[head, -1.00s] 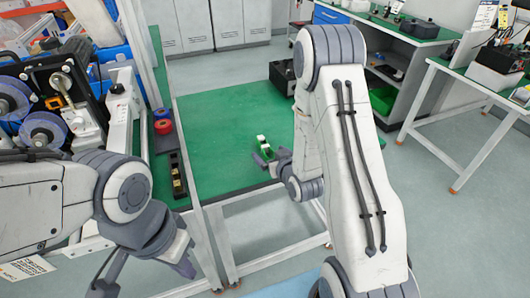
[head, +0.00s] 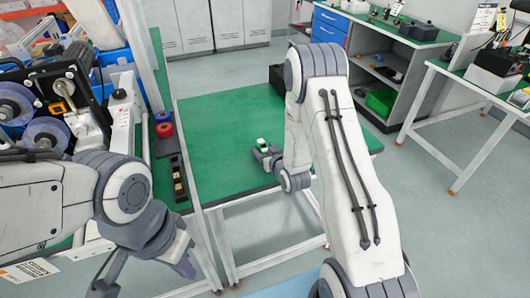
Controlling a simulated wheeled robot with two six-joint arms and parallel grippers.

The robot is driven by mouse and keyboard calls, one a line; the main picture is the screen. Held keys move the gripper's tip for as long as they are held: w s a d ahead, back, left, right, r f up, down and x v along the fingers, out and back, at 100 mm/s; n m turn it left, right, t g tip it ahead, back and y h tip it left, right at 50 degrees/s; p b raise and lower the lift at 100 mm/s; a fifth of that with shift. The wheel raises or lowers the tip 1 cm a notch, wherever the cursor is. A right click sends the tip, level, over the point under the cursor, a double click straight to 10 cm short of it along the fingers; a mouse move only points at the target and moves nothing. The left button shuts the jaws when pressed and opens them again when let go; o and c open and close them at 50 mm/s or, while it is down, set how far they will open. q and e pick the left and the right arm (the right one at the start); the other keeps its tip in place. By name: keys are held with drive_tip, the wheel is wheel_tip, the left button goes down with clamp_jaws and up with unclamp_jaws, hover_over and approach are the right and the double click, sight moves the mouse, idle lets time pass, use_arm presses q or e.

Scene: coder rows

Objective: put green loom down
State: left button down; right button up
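The green loom (head: 263,142) shows as a small green and white piece at the fingers of my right gripper (head: 262,154), over the right half of the green table top (head: 215,115). The fingers hide its lower part. It is too small to tell whether the fingers are closed on it or whether it touches the table. My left gripper (head: 108,284) hangs at the bottom left, partly cut off by the frame edge, and its opening is not clear.
Red and blue rolls (head: 164,130) and a dark narrow tray (head: 178,180) lie along the table's left side. A black box (head: 277,77) stands at the far right corner. A machine with reels (head: 50,110) fills the left. The middle of the table is clear.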

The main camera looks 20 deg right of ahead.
clamp_jaws()
drive_tip(key=shift+r, duration=0.15)
drive_tip(key=shift+r, duration=0.2)
wheel_tip(320, 180, up, 4)
drive_tip(key=shift+f, duration=0.25)
drive_tip(key=s+d+r+b, duration=0.1)
drive_tip(key=s+d+r, duration=0.55)
drive_tip(key=d, duration=0.35)
drive_tip(key=p, duration=0.2)
hover_over(265, 148)
drive_tip(key=s+a, duration=0.4)
drive_tip(key=s, duration=0.1)
drive_tip(key=shift+a+f, duration=0.1)
drive_tip(key=shift+f, duration=0.3)
drive_tip(key=shift+s, duration=0.1)
